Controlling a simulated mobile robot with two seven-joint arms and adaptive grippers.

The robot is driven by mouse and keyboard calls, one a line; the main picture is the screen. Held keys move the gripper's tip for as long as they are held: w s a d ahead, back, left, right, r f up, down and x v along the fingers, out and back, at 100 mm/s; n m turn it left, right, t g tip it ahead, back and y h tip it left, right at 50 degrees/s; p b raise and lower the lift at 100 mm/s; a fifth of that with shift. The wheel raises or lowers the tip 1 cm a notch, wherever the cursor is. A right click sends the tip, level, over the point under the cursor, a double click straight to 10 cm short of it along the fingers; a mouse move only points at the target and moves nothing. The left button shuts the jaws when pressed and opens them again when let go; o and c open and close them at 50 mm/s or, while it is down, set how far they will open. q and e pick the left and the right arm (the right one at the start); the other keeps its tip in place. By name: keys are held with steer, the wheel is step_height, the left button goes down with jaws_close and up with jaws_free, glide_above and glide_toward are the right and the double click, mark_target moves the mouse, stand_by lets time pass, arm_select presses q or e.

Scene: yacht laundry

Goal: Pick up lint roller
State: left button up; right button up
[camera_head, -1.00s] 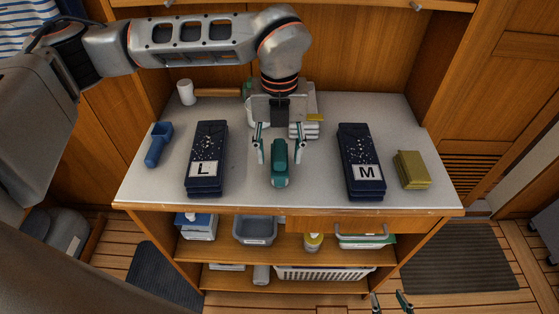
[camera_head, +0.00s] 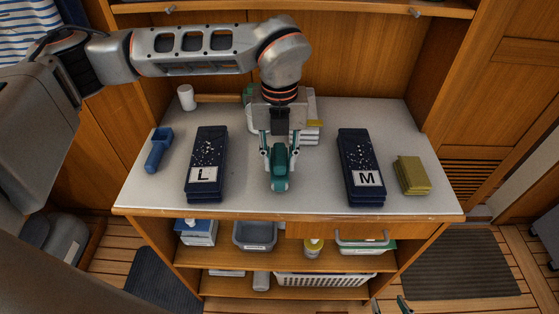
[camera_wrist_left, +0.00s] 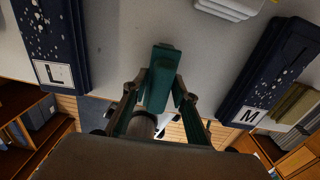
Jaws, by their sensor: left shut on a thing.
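The lint roller (camera_head: 280,172) lies on the front middle of the worktop, with a teal body. In the left wrist view its teal handle (camera_wrist_left: 162,78) shows between the fingers, with a greyish cylinder at its lower end. My left gripper (camera_head: 279,158) comes down from above with its fingers on both sides of it, shut on it. Whether it touches the worktop is not clear. My right gripper (camera_head: 390,304) shows only its fingertips at the bottom edge, apart and empty.
Navy boxes marked L (camera_head: 205,165) and M (camera_head: 361,168) flank the roller. A blue scoop-like tool (camera_head: 158,148) lies left and yellow-green blocks (camera_head: 413,174) lie right. A white cylinder (camera_head: 186,97) and a pale stack (camera_head: 308,131) are behind. Shelves are below the worktop (camera_head: 320,195).

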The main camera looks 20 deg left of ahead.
mark_target(279, 153)
arm_select(q)
step_height(279, 153, up, 20)
steer(key=shift+f, duration=0.2)
steer(key=o, duration=0.6)
steer(key=c, duration=0.6)
steer(key=shift+f, duration=0.15)
